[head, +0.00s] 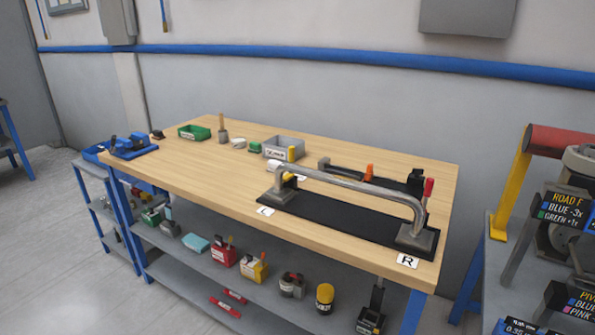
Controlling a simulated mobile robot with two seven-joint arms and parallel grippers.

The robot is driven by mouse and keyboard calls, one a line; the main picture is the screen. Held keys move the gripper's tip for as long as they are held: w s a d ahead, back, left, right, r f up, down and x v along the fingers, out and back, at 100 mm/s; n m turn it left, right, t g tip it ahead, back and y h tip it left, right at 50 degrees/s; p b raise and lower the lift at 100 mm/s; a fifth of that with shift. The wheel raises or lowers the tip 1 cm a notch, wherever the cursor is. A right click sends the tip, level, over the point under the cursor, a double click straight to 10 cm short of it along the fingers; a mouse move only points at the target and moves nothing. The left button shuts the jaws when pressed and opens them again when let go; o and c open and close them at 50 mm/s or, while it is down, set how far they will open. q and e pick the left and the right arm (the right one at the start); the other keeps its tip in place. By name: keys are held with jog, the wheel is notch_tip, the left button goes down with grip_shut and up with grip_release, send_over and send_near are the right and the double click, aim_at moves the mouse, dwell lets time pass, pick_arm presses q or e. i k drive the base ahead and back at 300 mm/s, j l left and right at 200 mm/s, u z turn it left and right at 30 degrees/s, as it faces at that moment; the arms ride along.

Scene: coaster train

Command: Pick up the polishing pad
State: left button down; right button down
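I cannot tell for sure which thing is the polishing pad. Candidates on the wooden workbench (200,176) are a small white round piece (239,143), a small green block (254,148) beside it, and a small dark brown piece (157,134) near the far left end. A flat teal block (195,243) lies on the shelf below. All are small in the head view. Neither of my grippers shows in the head view.
A bent metal bar (350,186) stands on a black mat (335,217) at the bench's right. The bench's front middle is clear.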

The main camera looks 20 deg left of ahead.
aim_at(273, 165)
jog(key=j+z, duration=0.15)
jog(key=z, duration=0.2)
jog(key=i+j+z, duration=0.1)
jog(key=z, duration=0.3)
jog(key=j+z, duration=0.2)
jog(key=z, duration=0.15)
jog(key=j+z, duration=0.3)
jog(key=j, duration=0.2)
jog(key=k+j+z, duration=0.1)
jog(key=j+z, duration=0.2)
jog(key=j, duration=0.2)
jog(key=k+j, duration=0.1)
jog(key=j, duration=0.25)
jog(key=j+z, duration=0.1)
jog(key=j, duration=0.3)
jog(key=k+j, duration=0.15)
jog(key=j, duration=0.2)
